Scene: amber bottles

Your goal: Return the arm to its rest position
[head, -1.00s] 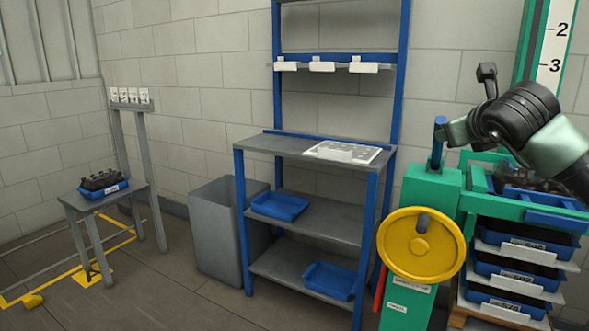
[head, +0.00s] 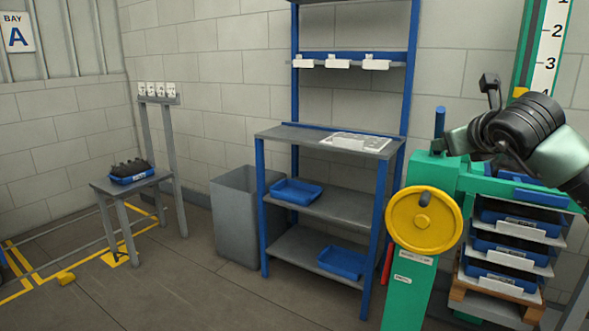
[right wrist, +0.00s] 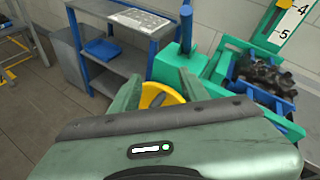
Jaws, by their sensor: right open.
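My right arm (head: 535,125) reaches in from the right in the head view, in front of the green press-like stand (head: 410,290). Its gripper shows in the right wrist view (right wrist: 158,88), with two green fingers apart and nothing held between them. A yellow handwheel (head: 424,220) stands beyond the fingers and shows through the gap. In the head view the fingertips are hard to make out near the blue post (head: 439,122). My left gripper is in neither view.
A blue crate of dark bottles (head: 131,170) sits on a grey stand at left. A grey bin (head: 235,220) and blue-framed shelving (head: 330,205) stand along the wall. Blue crates (head: 515,222) are stacked at right; dark bottles (right wrist: 262,75) lie beside the arm.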

